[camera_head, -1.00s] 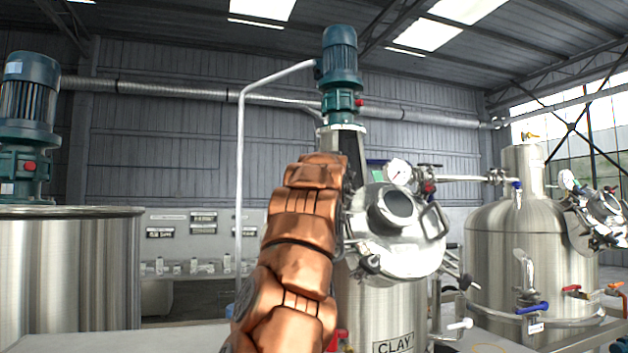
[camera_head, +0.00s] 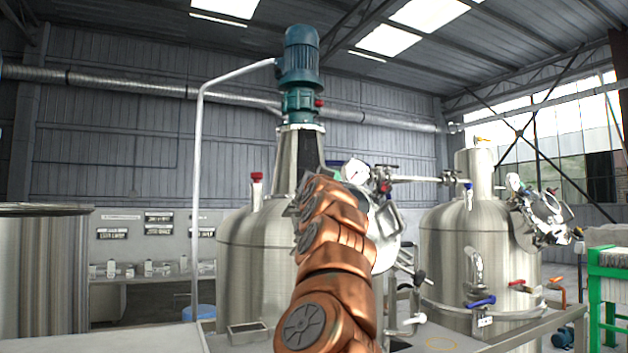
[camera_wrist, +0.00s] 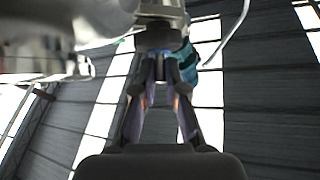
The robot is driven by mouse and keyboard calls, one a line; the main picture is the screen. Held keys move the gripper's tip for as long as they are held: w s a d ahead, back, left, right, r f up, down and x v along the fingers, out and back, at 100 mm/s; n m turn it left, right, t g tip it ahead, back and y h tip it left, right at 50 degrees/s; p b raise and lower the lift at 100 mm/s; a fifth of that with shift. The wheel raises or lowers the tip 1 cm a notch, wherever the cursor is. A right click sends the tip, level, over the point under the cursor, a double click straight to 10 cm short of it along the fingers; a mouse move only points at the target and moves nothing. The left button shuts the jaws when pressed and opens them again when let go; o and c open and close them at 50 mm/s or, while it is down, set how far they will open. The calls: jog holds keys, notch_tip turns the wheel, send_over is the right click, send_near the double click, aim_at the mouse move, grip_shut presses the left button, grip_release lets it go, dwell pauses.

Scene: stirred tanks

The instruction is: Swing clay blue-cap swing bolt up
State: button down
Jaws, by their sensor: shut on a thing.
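The clay tank (camera_head: 262,245) is the steel tank in the middle of the head view, with a teal motor (camera_head: 300,72) on top. Its round hatch (camera_head: 386,246) is on its right side, mostly behind my copper arm. In the head view my gripper is hidden behind the arm. In the wrist view my gripper (camera_wrist: 161,66) points up with its fingers close together, shut on a small grey part, which I take to be the swing bolt (camera_wrist: 160,69). Steel hatch parts (camera_wrist: 160,12) lie just beyond the fingertips.
A pressure gauge (camera_head: 355,172) and pipework stand just right of the arm. A second steel tank (camera_head: 463,245) with its own hatch is to the right. Another tank (camera_head: 40,275) is at the far left. A green rack (camera_head: 607,290) stands at the right edge.

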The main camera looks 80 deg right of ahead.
jog(key=shift+s, duration=0.1)
jog(key=c, duration=1.2)
grip_release()
jog(key=shift+a, duration=0.1)
jog(key=v, duration=1.2)
